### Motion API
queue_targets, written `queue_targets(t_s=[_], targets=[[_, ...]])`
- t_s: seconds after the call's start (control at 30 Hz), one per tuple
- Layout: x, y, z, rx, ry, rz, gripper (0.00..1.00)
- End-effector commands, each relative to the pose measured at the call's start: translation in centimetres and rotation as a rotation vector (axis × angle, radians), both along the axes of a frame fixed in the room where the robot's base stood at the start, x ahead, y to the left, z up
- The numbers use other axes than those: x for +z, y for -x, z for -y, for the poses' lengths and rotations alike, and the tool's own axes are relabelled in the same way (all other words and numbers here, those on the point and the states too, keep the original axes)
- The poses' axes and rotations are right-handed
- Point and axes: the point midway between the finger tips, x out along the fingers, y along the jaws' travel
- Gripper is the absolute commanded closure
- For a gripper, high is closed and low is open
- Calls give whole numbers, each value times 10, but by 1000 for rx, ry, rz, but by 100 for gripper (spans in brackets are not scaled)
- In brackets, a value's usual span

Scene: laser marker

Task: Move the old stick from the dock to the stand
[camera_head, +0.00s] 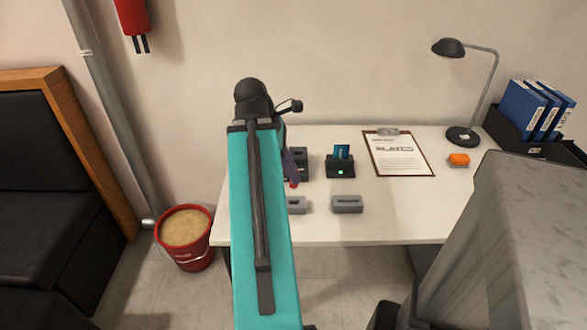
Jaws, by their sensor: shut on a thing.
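My gripper (290,168) is mostly hidden behind my teal arm, above the left side of the white desk. It is shut on a small stick, of which only a red bit (293,184) shows below it. A black dock (300,164) stands just right of my gripper, partly covered by the arm. A second black dock (341,171) with a green light holds an upright blue stick (342,152). Two grey slotted stands are at the front: a left stand (297,205), partly behind my arm, and a right stand (347,204). The right stand's slot looks empty.
A clipboard (405,158), an orange object (459,160), a lamp (463,135) and a box of blue binders (532,110) occupy the right of the desk (420,215). A red bucket (187,250) stands on the floor at left. The desk's front right is clear.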

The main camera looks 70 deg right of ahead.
Motion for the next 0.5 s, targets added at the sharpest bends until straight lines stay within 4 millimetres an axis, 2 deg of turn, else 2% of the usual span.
queue_targets(t_s=[0.5], targets=[[-23,0,0,0,0,0,100]])
